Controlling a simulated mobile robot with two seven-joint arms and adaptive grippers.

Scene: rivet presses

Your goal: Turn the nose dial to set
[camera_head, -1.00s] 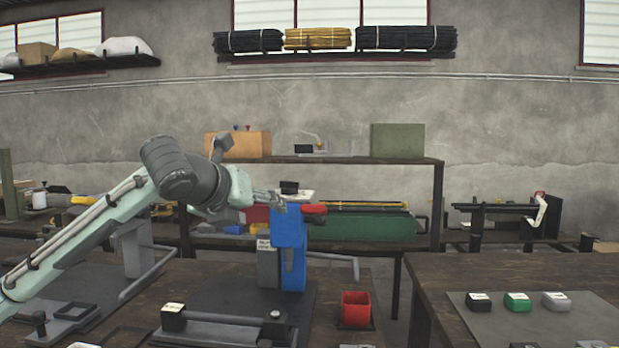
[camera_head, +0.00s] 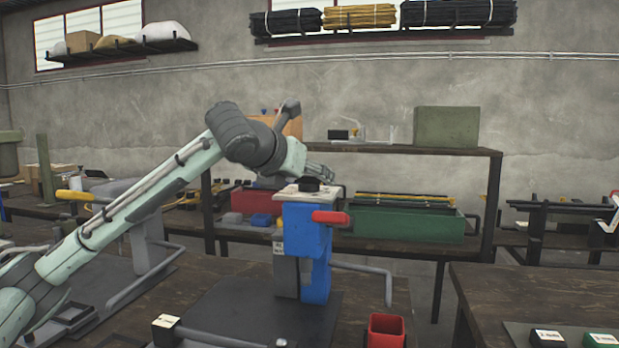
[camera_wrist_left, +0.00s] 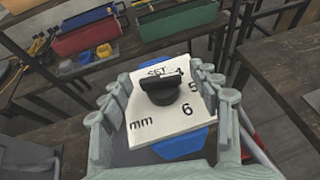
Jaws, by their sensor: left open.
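The nose dial is a black knob with a raised bar (camera_wrist_left: 160,88) on a white plate (camera_wrist_left: 160,122) marked SET, 4, 5, 6 and mm. In the wrist view the bar lies roughly crosswise below SET; I cannot tell which mark it points to. The plate tops the blue rivet press (camera_head: 306,240), and the dial (camera_head: 309,184) also shows in the head view. My right gripper is out of view.
A red handle (camera_head: 330,217) sticks out of the press's right side. A grey bent bar (camera_head: 375,272) and a red bin (camera_head: 386,330) stand to the right. A rack with a green box (camera_head: 405,224) and a red box (camera_head: 262,201) is behind.

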